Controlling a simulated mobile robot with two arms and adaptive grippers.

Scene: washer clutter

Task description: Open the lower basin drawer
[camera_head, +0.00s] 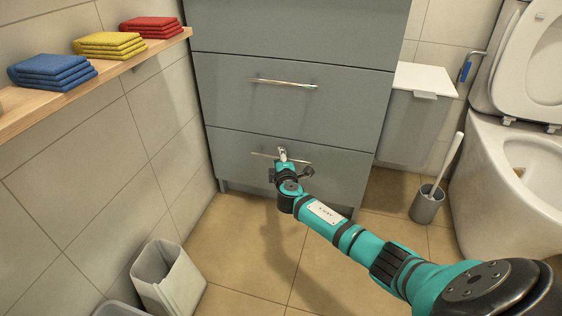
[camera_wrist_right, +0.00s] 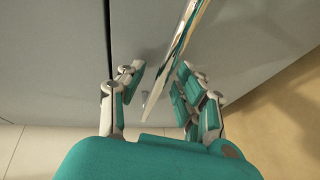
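The lower basin drawer (camera_head: 235,150) is the bottom grey front of the cabinet and looks shut, flush with the front above. Its bar handle (camera_head: 262,154) is thin and metallic and runs across the drawer front. My right gripper (camera_head: 282,156) is at the middle of this handle. In the right wrist view, the handle (camera_wrist_right: 172,62) runs between the two spread fingers of the right gripper (camera_wrist_right: 160,80). A gap shows between the left finger and the bar; the right finger is close to it, and I cannot tell whether they touch. My left gripper is not in view.
An upper drawer (camera_head: 225,95) with its own handle (camera_head: 282,84) is above. A white bin (camera_head: 170,280) stands at the lower left, a toilet brush holder (camera_head: 426,205) and toilet (camera_head: 480,170) at the right. A wooden shelf (camera_head: 140,62) holds folded towels. Floor before the drawer is clear.

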